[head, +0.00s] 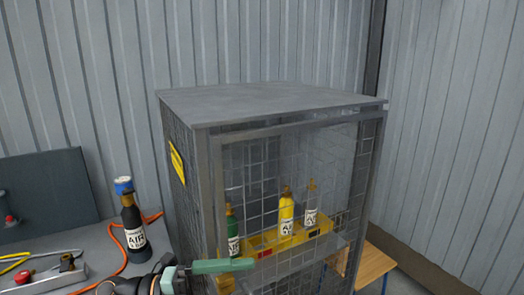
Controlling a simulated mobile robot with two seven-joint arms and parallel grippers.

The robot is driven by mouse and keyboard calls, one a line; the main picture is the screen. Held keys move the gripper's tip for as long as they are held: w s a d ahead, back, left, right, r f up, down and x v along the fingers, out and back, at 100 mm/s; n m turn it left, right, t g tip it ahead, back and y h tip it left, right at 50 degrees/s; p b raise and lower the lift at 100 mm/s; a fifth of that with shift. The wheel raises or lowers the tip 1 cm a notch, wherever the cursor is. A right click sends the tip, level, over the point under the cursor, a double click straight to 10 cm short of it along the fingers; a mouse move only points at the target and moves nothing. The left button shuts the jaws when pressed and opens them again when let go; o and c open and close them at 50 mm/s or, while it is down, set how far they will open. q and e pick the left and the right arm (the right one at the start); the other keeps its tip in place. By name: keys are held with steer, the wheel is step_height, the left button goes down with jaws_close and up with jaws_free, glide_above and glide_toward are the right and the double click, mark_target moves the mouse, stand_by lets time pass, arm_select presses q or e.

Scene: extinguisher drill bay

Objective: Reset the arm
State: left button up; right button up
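My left gripper (222,266) shows at the bottom, left of centre, with its dark wrist coming in from the lower left. A green finger points right, in front of the wire cage's lower front. The finger's tip appears close to the cage, but I cannot tell whether it touches. Only part of the gripper shows, so its opening is unclear, and I see nothing held in it. My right gripper is out of view.
A black AIR bottle (132,228) stands on the grey bench (90,240) at left, near an orange hose (112,235). A wooden stool (372,264) stands at right.

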arm_select(q)
steer(key=w+a+f+n+t+y, duration=0.1)
steer(key=a+f+n+t+y, duration=0.25)
steer(key=f+n+t, duration=0.55)
steer(key=w+a+f+n+t+y, duration=0.2)
steer(key=a+f+n+t+y, duration=0.3)
steer(key=n, duration=0.7)
steer(key=s+a+f+n+g+y, duration=0.2)
steer(key=s+f+n+g+y, duration=0.1)
steer(key=s+f, duration=0.6)
steer(key=s+a+f+n+g+y, duration=0.2)
steer(key=s+f+n, duration=0.5)
steer(key=f, duration=0.6)
steer(key=s+g+y, duration=0.1)
steer(key=s+y, duration=0.1)
steer(key=shift+s+a+f+g+y+p, duration=0.15)
steer(key=shift+a+g+y+p, duration=0.05)
steer(key=shift+g+y+p, duration=0.2)
